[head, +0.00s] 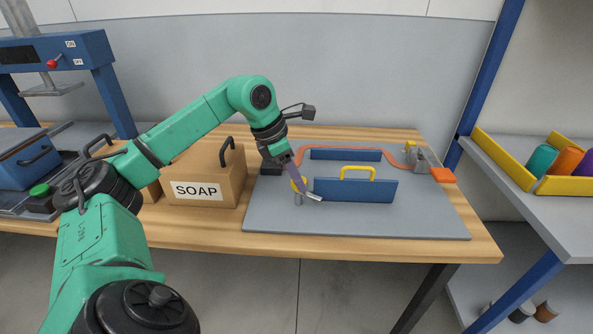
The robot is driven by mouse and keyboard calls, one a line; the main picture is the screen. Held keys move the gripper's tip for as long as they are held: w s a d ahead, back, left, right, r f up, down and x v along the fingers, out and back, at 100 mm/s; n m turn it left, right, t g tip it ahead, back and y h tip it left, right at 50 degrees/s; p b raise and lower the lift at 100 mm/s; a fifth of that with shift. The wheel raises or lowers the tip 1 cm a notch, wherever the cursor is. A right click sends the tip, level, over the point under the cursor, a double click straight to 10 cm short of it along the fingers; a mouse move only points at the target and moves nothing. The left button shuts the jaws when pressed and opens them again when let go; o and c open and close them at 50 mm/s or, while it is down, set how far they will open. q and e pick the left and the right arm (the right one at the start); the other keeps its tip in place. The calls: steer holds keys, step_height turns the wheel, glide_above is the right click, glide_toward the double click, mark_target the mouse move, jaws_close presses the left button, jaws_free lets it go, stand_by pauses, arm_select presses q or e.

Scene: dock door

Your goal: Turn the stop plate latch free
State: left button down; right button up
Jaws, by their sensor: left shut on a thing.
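The stop plate (345,190) is a blue upright plate with a yellow handle (357,169) on top, standing on a grey board. At its left end is a small yellow latch (295,186) on a short grey post (299,200). My left gripper (300,187) points down at the latch and is shut on it; the fingers hide much of it. A pale silvery piece (314,197) sticks out to the right of the fingers, in front of the plate's left end; I cannot tell what it belongs to. My right gripper is not in view.
A second blue plate (345,154) and an orange line (340,148) lie behind on the grey board (420,222). A grey clamp (420,158) stands right. A SOAP box (205,180) stands left of the board. The board's front right is clear.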

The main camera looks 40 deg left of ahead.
arm_select(q)
steer(key=m+p, duration=0.2)
steer(key=m+g+h+p, duration=0.1)
steer(key=m+p, duration=0.2)
steer(key=m+g+p, duration=0.1)
steer(key=m+p, duration=0.1)
steer(key=shift+w+r+h, duration=0.2)
steer(key=shift+r+h, duration=0.15)
steer(key=shift+h, duration=0.05)
steer(key=m+p, duration=0.1)
steer(key=m+g+p, duration=0.1)
steer(key=shift+w+a+f+m, duration=0.1)
steer(key=shift+f+m, duration=0.05)
steer(key=shift+m, duration=0.25)
steer(key=shift+f+m+g+p, duration=0.15)
steer(key=shift+m+g+p, duration=0.45)
steer(key=shift+m, duration=0.9)
steer(key=shift+c, duration=1.8)
jaws_free()
